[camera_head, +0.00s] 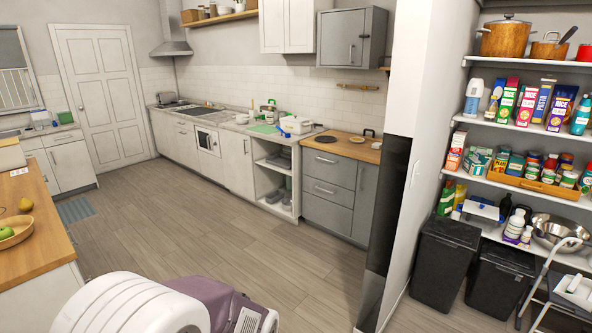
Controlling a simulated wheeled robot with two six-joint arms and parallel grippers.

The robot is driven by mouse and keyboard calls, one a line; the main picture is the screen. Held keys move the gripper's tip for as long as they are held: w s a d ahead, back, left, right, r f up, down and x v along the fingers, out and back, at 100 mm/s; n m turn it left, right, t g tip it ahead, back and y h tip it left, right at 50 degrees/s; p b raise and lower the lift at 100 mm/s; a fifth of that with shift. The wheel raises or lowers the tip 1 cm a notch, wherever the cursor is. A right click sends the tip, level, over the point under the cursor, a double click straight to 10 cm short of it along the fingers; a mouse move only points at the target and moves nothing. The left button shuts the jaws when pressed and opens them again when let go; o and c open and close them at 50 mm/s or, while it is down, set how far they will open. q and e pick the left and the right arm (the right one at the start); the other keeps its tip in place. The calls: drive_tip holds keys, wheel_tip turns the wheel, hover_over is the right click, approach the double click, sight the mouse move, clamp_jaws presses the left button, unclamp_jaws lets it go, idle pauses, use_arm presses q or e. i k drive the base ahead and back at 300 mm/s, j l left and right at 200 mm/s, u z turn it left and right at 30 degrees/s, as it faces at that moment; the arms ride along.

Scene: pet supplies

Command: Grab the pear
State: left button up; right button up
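A small yellow fruit (25,204) lies near the right edge of the wooden counter (40,238) at the far left. It may be the pear, but it is too small to tell for sure. A shallow wooden bowl (20,236) stands in front of it, cut off by the left picture edge. A green round fruit (6,232) lies in the bowl. Neither of my grippers is in view.
The wood floor (190,228) between the counter and the kitchen cabinets (340,188) at the back is clear. A white wall with a dark panel (386,210) juts out at centre right. Loaded shelves (520,130) and black bins (444,262) stand at the right.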

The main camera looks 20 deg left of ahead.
sight(25, 205)
drive_tip(key=i+j+u, duration=0.45)
drive_tip(key=i+u, duration=0.5)
drive_tip(key=i, duration=0.15)
drive_tip(key=i+l+u, duration=0.1)
drive_tip(key=i+u, duration=0.35)
drive_tip(key=i, duration=0.15)
drive_tip(key=i+l+u, duration=0.3)
drive_tip(key=i+u, duration=0.15)
drive_tip(key=i+j+u, duration=0.3)
drive_tip(key=i, duration=1)
drive_tip(key=i+l+u, duration=0.1)
drive_tip(key=i+u, duration=0.2)
drive_tip(key=i, duration=0.95)
drive_tip(key=i+j, duration=0.25)
drive_tip(key=j, duration=0.15)
